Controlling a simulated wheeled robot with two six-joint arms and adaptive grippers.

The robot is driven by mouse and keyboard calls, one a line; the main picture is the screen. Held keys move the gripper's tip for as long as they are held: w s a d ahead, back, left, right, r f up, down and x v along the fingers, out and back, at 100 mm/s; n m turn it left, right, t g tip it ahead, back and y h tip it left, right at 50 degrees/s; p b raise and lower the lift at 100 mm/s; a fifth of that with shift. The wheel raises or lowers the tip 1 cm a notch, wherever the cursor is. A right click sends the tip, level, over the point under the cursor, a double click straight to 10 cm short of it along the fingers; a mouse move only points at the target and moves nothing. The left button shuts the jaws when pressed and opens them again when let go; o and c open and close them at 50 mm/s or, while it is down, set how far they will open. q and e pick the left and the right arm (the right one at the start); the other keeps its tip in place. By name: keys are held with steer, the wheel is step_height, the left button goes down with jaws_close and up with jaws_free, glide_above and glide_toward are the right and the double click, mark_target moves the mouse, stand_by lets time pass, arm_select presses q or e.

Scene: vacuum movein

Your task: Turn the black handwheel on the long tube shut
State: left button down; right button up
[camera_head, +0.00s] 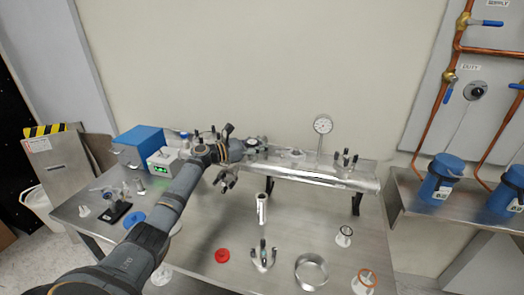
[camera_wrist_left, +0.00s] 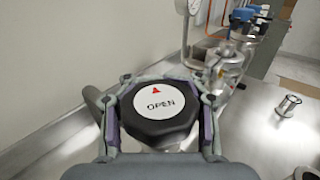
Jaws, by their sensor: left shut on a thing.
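The black handwheel (camera_wrist_left: 152,130) fills the middle of the left wrist view. Its white face reads OPEN, with a small red arrow pointing up and slightly left of centre. My left gripper (camera_wrist_left: 160,98) has one finger on each side of the wheel's rim and is shut on it. In the head view my left gripper (camera_head: 246,150) is at the left end of the long metal tube (camera_head: 318,175), with its arm coming from the lower left. The wheel is hard to make out there. My right gripper is not in view.
A dial gauge (camera_head: 323,125) stands up from behind the tube. Black clamp arms (camera_head: 346,158) rise near its right end. A blue box (camera_head: 138,143) stands at left.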

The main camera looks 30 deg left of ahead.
arm_select(q)
steer(key=shift+s+d+f+m+g+h+b, duration=0.15)
steer(key=shift+f+m+g+h+b, duration=0.15)
steer(key=shift+m+g+h+b, duration=0.15)
stand_by(0.4)
steer(key=c, duration=0.9)
jaws_free()
steer(key=shift+r, duration=0.25)
steer(key=v, duration=0.7)
steer(key=shift+s+a, duration=0.2)
steer(key=shift+a, duration=0.1)
